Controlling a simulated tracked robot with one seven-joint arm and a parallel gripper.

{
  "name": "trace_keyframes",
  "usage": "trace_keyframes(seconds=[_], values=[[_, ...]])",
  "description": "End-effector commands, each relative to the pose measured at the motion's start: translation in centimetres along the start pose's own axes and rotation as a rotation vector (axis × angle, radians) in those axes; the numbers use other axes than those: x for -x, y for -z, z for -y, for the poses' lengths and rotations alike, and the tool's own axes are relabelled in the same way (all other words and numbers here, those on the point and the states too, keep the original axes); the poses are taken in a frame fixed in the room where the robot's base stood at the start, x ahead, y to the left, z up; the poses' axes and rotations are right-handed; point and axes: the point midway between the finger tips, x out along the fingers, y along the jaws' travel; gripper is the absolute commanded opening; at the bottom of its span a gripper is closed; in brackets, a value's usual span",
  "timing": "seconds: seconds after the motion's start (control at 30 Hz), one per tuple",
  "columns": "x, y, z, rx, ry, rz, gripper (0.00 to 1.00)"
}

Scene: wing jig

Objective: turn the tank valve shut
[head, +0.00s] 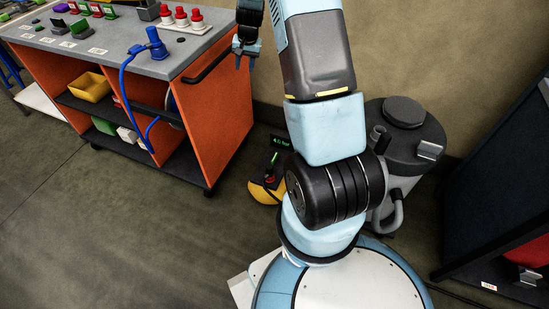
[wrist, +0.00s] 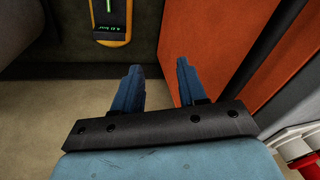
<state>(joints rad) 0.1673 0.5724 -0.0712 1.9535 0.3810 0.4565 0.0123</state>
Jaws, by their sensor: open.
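A small yellow tank (head: 262,193) with a dark upright panel (head: 281,146) stands on the floor between the orange cart and my arm. The panel carries a small green readout and a green bar-like part, which may be the valve handle (head: 273,158). In the wrist view the yellow-edged black unit (wrist: 112,40) is at the top left, with a green bar (wrist: 111,4) cut by the frame edge. My gripper (head: 244,62) is open and empty, beside the cart's right end, above and apart from the tank. Its two blue fingers show in the wrist view (wrist: 158,72).
The orange cart (head: 222,118) with a grey top (head: 110,38) holds switches, red knobs and a blue cable. Its black handle bar (head: 208,60) is near my gripper. A grey canister with a hose (head: 408,145) stands at the right by the wall.

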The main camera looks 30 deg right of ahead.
Motion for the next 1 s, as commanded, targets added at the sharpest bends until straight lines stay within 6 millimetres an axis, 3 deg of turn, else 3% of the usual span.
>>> trace_keyframes(seconds=[0.03, 0.2, 0.47, 0.8, 1.0], values=[[-2.3, 0.3, -0.7, -0.020, -0.009, 0.012, 0.41], [-9.0, 1.4, -3.1, -0.084, -0.036, 0.030, 0.41], [-19.7, 1.3, -7.6, -0.177, -0.086, 0.059, 0.41], [-33.0, -1.9, -14.6, -0.287, -0.161, 0.090, 0.41], [-37.8, -3.9, -17.5, -0.327, -0.193, 0.099, 0.41]])
